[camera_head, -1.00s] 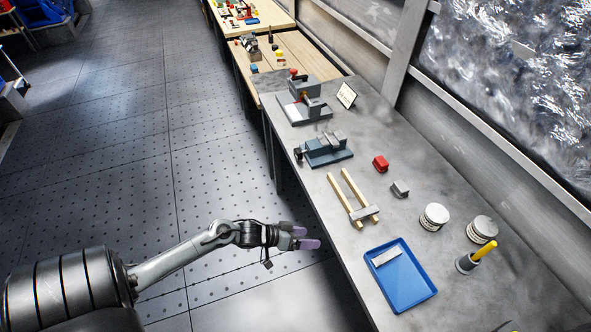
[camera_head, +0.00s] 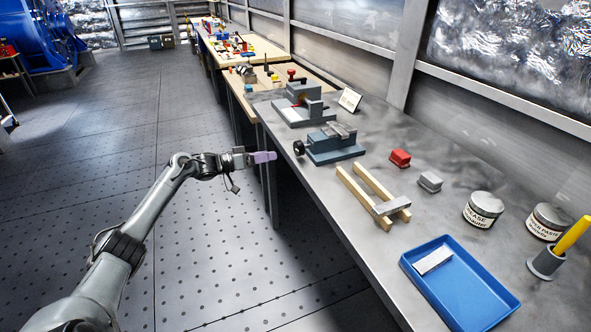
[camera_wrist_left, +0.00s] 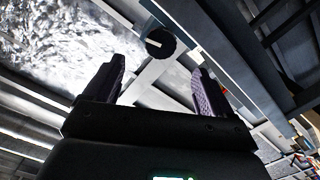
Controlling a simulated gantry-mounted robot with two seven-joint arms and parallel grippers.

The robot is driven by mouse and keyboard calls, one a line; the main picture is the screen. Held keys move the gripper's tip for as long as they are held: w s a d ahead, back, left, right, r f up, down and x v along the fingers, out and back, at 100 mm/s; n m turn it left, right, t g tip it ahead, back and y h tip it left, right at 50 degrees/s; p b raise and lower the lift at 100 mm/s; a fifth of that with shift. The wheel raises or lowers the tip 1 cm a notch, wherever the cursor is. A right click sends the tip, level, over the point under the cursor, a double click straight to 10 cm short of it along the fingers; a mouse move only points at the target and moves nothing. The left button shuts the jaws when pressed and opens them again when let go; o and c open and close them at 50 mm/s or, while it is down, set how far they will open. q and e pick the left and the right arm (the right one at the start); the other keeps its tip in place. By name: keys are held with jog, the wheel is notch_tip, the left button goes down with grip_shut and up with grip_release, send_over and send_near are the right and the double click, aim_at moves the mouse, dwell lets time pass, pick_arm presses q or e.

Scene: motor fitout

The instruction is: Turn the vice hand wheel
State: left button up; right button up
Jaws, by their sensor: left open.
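The vice (camera_head: 335,149) is blue-grey and sits near the front edge of the bench. Its black round hand wheel (camera_head: 299,148) sticks out on the left, at the bench edge. My left gripper (camera_head: 268,157) is open and empty, with purple finger pads, a short way left of the wheel and apart from it. In the left wrist view the wheel (camera_wrist_left: 160,43) shows as a dark disc beyond the gap between the open fingers (camera_wrist_left: 157,75). My right gripper is not in view.
A second grey fixture (camera_head: 300,110) stands behind the vice. A red block (camera_head: 400,158), a grey block (camera_head: 430,181), a wooden frame (camera_head: 362,198) and a blue tray (camera_head: 480,300) lie on the grey bench. The floor beside the bench is clear.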

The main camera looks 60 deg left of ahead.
aim_at(296, 148)
pick_arm(q)
jog(key=shift+t, duration=0.3)
jog(key=b+x, duration=0.2)
jog(key=x, duration=0.2)
jog(key=b+x, duration=0.3)
jog(key=x, duration=0.1)
jog(key=shift+w+a, duration=0.15)
jog(key=shift+w, duration=0.2)
jog(key=shift+b+x, duration=0.35)
jog(key=shift+x, duration=1.05)
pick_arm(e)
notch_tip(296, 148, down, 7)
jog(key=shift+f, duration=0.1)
